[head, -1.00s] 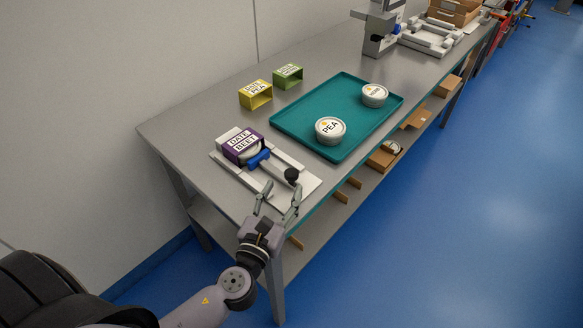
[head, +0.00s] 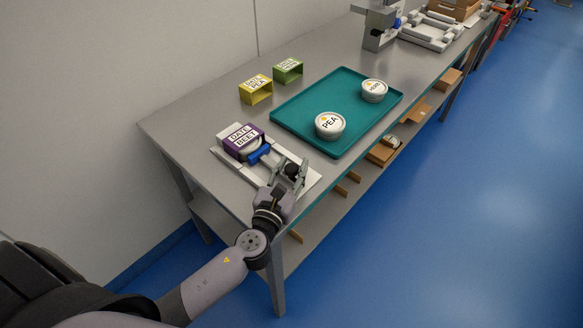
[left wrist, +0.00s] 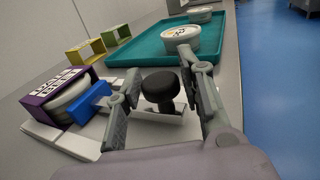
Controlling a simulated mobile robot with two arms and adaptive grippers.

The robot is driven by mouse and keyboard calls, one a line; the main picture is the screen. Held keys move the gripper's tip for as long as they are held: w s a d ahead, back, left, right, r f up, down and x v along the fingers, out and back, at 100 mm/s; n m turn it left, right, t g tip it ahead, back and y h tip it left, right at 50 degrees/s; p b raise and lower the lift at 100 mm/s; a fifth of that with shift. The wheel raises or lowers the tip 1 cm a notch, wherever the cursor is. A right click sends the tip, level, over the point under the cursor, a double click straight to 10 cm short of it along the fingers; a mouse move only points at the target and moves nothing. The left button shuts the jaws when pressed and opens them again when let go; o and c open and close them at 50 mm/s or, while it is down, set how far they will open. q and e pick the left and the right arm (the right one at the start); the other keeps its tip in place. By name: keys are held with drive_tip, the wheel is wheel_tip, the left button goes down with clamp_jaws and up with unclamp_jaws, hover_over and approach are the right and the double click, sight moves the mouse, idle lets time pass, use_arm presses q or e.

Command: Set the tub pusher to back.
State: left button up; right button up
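The tub pusher has a blue pushing block (head: 258,154) and a black knob (left wrist: 159,88) on the grey-white loading fixture (head: 228,163). The blue block is close to the open end of a purple carrier labelled DATE BEET (head: 241,139). A pale tub (left wrist: 70,97) shows inside that carrier in the left wrist view. My left gripper (head: 290,170) is at the knob, with its fingers on either side. The left wrist view shows the fingers (left wrist: 160,85) spread, with gaps to the knob. In the head view the fingers partly hide the knob. My right gripper is out of view.
A teal tray (head: 305,95) beyond the fixture holds a PEA tub (head: 330,125) and another tub (head: 374,90). A yellow carrier (head: 256,89) and a green carrier (head: 288,70) stand empty near the wall. Cardboard boxes (head: 382,154) lie on the lower shelf.

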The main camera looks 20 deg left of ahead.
use_arm(q)
clamp_jaws()
drive_tip(key=shift+d, duration=0.1)
idle(0.4)
drive_tip(key=s+d, duration=0.5)
drive_tip(key=d, duration=0.8)
drive_tip(key=shift+d, duration=0.2)
drive_tip(key=shift+f, duration=0.1)
drive_tip(key=shift+o, duration=2)
unclamp_jaws()
drive_tip(key=shift+d, duration=0.1)
